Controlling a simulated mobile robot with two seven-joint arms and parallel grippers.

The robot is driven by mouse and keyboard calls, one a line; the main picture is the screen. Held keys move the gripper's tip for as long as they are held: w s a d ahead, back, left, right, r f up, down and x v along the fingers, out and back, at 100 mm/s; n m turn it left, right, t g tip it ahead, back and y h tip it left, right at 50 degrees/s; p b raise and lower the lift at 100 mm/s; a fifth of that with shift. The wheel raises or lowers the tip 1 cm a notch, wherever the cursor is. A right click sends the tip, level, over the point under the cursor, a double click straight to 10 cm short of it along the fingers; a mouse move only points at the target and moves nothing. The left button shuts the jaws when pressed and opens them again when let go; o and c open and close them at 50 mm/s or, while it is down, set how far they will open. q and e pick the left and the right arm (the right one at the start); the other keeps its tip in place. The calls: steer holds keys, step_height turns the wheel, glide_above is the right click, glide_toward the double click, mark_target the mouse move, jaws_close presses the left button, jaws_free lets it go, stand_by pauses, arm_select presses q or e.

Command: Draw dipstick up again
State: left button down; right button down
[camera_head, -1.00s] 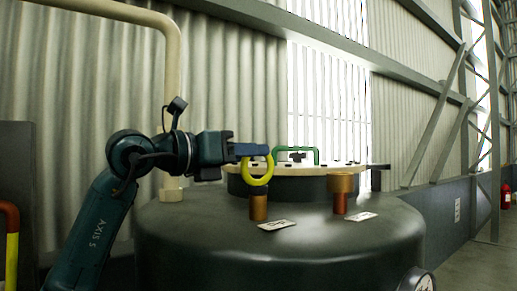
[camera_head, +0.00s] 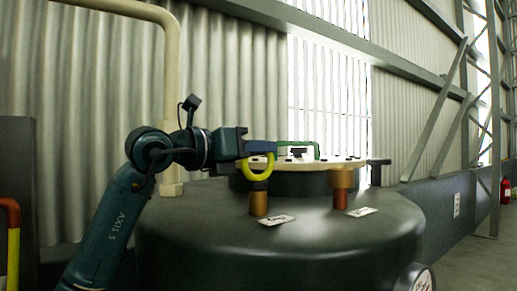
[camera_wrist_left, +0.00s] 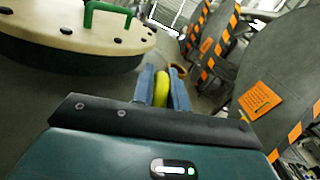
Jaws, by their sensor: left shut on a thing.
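The dipstick's yellow ring handle (camera_head: 258,176) stands above a short copper-coloured tube (camera_head: 259,203) on the dark tank top. My left gripper (camera_head: 262,148) is shut on the upper part of the ring and hides that part in the head view. In the left wrist view the yellow handle (camera_wrist_left: 161,90) sits between the two blue fingers of my left gripper (camera_wrist_left: 161,88). The ring's lower edge is at or just above the tube's top; I cannot tell whether they touch. No rod shows between them. My right gripper is in no view.
A second copper tube with a wider top (camera_head: 342,188) stands to the right. Behind is a pale round lid with a green handle (camera_head: 301,144). White tags (camera_head: 276,220) lie on the tank (camera_head: 200,232). A cream pipe (camera_head: 171,100) rises at left.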

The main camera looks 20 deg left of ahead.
arm_select(q)
steer(key=shift+d, duration=0.1)
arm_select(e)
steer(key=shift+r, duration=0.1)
